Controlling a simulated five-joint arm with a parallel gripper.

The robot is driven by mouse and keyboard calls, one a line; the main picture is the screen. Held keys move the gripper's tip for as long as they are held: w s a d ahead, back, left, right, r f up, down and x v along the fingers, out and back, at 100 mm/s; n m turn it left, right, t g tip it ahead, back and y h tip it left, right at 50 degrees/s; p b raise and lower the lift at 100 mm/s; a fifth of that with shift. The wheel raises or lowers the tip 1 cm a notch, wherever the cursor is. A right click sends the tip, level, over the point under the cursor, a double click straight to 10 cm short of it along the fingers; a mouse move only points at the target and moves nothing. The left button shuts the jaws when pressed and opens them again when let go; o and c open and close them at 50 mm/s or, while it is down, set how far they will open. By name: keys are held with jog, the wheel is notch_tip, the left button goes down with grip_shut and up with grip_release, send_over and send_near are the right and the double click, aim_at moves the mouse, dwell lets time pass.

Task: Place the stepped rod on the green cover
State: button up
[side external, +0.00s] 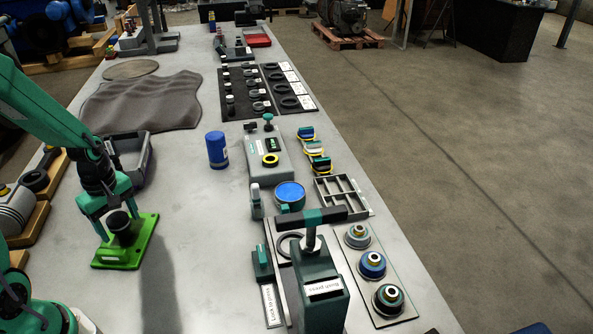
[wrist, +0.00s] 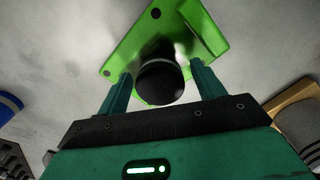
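The green cover (side external: 139,246) is a bright green plate with holes lying flat on the grey bench at the left. It also shows in the wrist view (wrist: 206,34). The stepped rod (side external: 120,226), dark with a wider round black end, appears upright on the cover. In the wrist view its black end (wrist: 160,82) lies between my fingers. My gripper (side external: 116,208) is above the cover, with its fingers on either side of the rod. In the wrist view my gripper (wrist: 161,92) is open, with gaps to the rod on both sides. The rod's foot is mostly hidden.
A blue cylinder (side external: 217,150) stands to the right of the cover. A dark grey tray (side external: 130,158) lies behind it, and wooden holders (side external: 38,215) with parts stand at left. A press (side external: 318,285) stands at the front right. Bench between the cover and press is clear.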

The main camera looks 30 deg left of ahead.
aim_at(117, 218)
jog(key=shift+r, duration=0.15)
notch_tip(117, 218, up, 12)
dwell(1.0)
dwell(0.5)
jog(key=s+d+r+m+t, duration=0.2)
jog(key=d+r+m, duration=0.2)
jog(key=m, duration=0.5)
jog(key=s+d+r+m+t, duration=0.1)
jog(key=d+r+m+t, duration=0.2)
jog(key=d+m, duration=0.6)
jog(key=shift+s+d+r+t, duration=0.2)
jog(key=shift+s+r+t, duration=0.15)
jog(key=shift+r, duration=0.45)
